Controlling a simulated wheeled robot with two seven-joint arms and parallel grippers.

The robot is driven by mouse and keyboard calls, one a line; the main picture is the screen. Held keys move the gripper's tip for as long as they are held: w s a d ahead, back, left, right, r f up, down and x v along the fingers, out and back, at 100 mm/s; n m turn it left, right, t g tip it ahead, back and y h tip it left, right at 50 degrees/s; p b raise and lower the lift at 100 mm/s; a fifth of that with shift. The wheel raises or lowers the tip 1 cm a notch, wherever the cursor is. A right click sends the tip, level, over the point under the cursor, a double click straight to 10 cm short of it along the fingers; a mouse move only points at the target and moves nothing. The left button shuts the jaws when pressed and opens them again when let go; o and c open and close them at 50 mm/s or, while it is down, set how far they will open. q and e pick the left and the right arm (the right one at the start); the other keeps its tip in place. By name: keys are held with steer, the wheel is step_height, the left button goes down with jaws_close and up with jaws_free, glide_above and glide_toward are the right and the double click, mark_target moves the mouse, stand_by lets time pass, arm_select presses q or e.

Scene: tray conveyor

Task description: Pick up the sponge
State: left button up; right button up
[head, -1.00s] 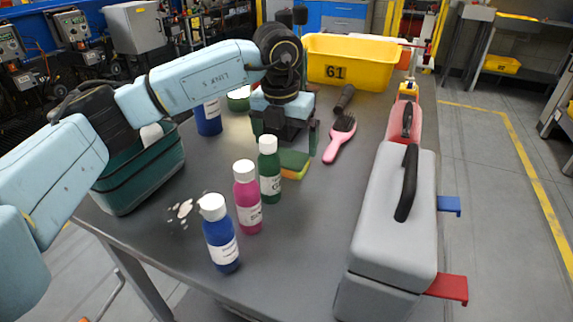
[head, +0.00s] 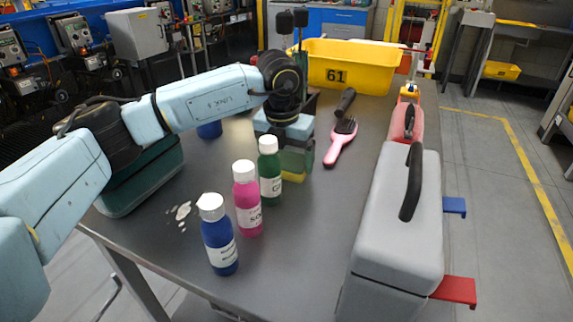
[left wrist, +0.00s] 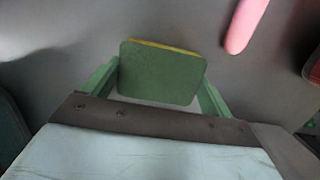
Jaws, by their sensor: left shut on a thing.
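The sponge (head: 292,161), green on top with a yellow layer, is on the table just behind the green bottle. In the left wrist view the sponge (left wrist: 161,73) sits between the two green fingers. My left gripper (head: 293,170) reaches down over it from above, shut on its sides. The green bottle hides part of the sponge and of the gripper in the head view. I cannot tell whether the sponge is clear of the table. My right gripper is not in view.
Close in front stand a green bottle (head: 269,172), a pink bottle (head: 247,200) and a blue bottle (head: 219,240). A pink brush (head: 341,141) lies to the right, beside a grey toolbox (head: 395,225). A yellow bin (head: 360,72) stands behind. A white spill (head: 183,211) marks the table.

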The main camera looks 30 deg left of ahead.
mark_target(286, 160)
arm_select(q)
steer(key=shift+r, duration=0.2)
step_height(286, 160, up, 10)
steer(key=p, duration=0.2)
steer(key=shift+f+p, duration=0.2)
steer(key=shift+p, duration=0.1)
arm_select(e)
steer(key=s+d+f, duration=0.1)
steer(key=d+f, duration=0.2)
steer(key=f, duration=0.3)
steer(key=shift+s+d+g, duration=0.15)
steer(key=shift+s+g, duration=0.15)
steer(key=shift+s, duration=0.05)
